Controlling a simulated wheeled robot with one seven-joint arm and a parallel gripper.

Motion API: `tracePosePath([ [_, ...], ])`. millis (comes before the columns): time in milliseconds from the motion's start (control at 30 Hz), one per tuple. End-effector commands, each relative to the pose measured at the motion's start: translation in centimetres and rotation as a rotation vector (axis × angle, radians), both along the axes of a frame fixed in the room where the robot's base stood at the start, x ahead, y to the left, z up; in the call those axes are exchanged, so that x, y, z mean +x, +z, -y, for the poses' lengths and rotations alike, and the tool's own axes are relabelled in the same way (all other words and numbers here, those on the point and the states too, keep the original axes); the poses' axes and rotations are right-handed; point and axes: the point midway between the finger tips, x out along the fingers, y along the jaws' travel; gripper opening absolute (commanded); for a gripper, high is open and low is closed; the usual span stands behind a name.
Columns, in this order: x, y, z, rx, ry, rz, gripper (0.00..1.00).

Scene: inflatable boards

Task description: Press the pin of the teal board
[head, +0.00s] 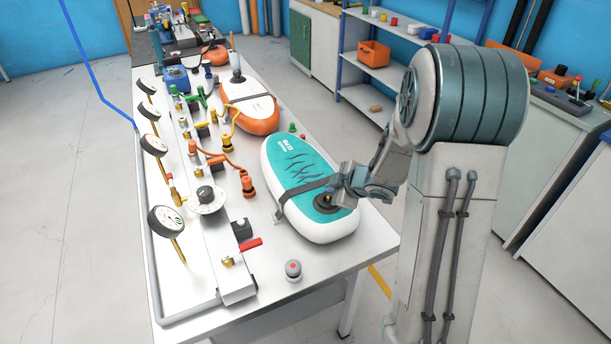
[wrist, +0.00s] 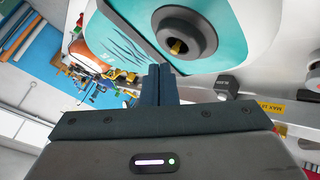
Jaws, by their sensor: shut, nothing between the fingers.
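The teal board (head: 297,169) is a white-edged inflatable with a teal top, lying on the bench and held by a dark strap (head: 304,188). Its black round valve (head: 327,203) is at the near end, with a small brass pin (head: 328,197) in its middle. In the wrist view the valve (wrist: 184,33) and its brass pin (wrist: 177,46) show clearly. My gripper (wrist: 161,70) is shut and empty, its fingertips just beside the valve. In the head view my gripper (head: 338,191) is over the board's near end. Whether the fingertips touch the board I cannot tell.
An orange board (head: 250,107) lies farther back on the bench (head: 358,256). Left of the teal board are hoses, an orange fitting (head: 248,184), gauges (head: 166,220) and a red-handled valve (head: 246,246).

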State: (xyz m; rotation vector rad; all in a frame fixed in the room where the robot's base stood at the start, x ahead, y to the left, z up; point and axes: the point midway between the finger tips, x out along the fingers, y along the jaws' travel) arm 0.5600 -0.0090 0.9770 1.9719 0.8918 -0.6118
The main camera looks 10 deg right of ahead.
Motion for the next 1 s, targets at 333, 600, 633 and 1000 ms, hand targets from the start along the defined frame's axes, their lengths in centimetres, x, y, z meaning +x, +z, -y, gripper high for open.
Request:
tracePosePath([
  [333, 0.0, 2.4, 0.0, 0.000, 0.000, 0.000, 0.00],
  [600, 0.0, 5.0, 0.0, 0.001, -0.001, 0.000, 0.00],
  [633, 0.0, 5.3, 0.0, 0.001, -0.001, 0.000, 0.00],
  [1000, 0.0, 6.0, 0.0, 0.000, 0.000, 0.000, 0.00],
])
